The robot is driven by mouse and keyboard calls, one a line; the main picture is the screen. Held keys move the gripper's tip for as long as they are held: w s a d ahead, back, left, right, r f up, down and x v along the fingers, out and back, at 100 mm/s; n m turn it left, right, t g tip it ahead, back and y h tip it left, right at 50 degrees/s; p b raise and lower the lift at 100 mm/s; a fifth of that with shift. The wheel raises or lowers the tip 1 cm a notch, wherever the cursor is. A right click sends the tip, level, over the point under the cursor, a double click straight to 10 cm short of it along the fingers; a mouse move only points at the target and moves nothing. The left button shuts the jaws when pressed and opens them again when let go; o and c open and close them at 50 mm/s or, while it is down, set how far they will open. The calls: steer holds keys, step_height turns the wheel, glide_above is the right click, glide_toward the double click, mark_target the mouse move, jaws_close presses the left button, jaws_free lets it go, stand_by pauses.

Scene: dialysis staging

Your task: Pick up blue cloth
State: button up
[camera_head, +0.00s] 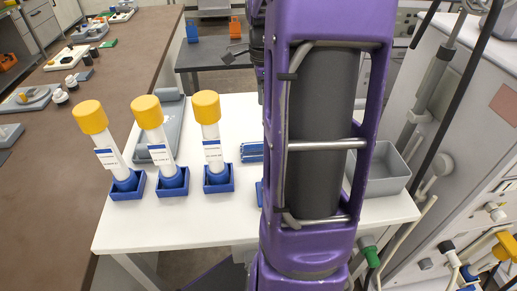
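A small blue item (251,151) with a pale stripe lies on the white table, partly hidden behind my purple arm. It may be the blue cloth, but I cannot tell for sure. Another bit of blue (259,194) shows nearer, at the arm's left edge, mostly hidden. My arm stands upright in front of the table's middle and covers much of it. My gripper's fingers do not show in this view.
Three yellow-capped white tubes (152,140) stand tilted in blue holders on the left of the white table (150,229). A grey tray (160,135) lies behind them. A grey open bin (388,172) stands at the right, beside white machines (480,120).

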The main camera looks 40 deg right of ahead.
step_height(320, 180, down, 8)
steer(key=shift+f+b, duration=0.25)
steer(key=shift+b, duration=0.25)
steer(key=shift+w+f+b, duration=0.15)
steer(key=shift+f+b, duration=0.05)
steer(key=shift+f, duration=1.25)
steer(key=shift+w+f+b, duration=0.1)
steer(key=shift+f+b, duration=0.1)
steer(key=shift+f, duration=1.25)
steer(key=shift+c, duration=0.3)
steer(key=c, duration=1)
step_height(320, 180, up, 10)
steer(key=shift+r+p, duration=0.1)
steer(key=shift+p, duration=0.65)
